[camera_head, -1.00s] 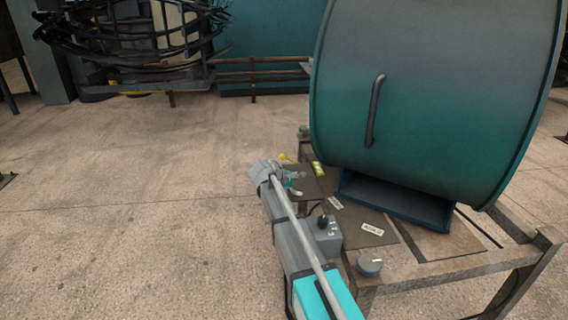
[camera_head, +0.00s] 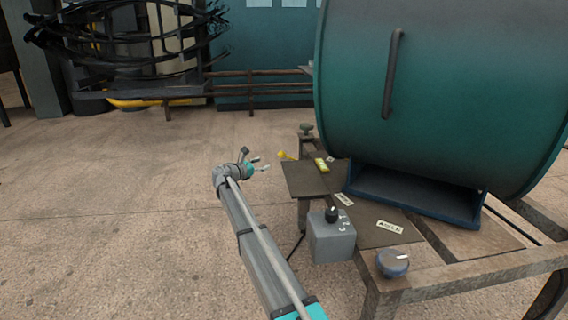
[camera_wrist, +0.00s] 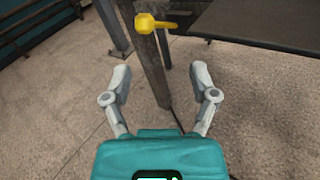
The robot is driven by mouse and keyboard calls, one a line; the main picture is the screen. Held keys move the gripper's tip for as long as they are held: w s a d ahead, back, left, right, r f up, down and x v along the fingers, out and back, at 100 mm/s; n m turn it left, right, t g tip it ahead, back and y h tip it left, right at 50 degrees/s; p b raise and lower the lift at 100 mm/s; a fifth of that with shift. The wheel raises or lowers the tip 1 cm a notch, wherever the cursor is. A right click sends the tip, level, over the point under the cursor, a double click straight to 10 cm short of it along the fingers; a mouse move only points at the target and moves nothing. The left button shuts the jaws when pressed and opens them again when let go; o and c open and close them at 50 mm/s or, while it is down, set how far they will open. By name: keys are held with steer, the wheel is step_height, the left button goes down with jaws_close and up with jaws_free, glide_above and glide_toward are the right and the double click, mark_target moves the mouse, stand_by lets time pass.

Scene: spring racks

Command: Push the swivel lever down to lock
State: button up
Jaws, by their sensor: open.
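The swivel lever is a short yellow handle with a round knob (camera_wrist: 147,23), mounted at the table's side edge. In the wrist view it lies roughly level, just beyond and between my fingertips. In the head view the yellow lever (camera_head: 284,155) is small, at the table's far left edge, and its exact angle is hard to tell. My gripper (camera_wrist: 160,78) is open and empty, with its two fingers apart. In the head view my gripper (camera_head: 261,164) is to the left of the lever, apart from it, over the floor beside the table.
A large teal drum (camera_head: 440,90) with a bar handle stands on the table (camera_head: 455,270). A grey switch box (camera_head: 331,240) and a round knob (camera_head: 392,263) are at the near edge. In the wrist view a table leg (camera_wrist: 149,75) stands below the lever. Floor at left is clear.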

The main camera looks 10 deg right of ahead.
mark_target(282, 152)
steer(key=shift+w+a+f+n+t+b, duration=0.25)
steer(key=shift+w+a, duration=0.15)
steer(key=shift+w, duration=0.1)
steer(key=shift+w+a+f+n+t+b, duration=0.15)
steer(key=shift+w+a+n, duration=0.1)
steer(key=shift+w+a, duration=0.2)
steer(key=shift+d, duration=0.2)
steer(key=x, duration=1.3)
steer(key=shift+w+d+r, duration=0.1)
steer(key=shift+w+d, duration=0.05)
steer(key=shift+d, duration=0.2)
jaws_close()
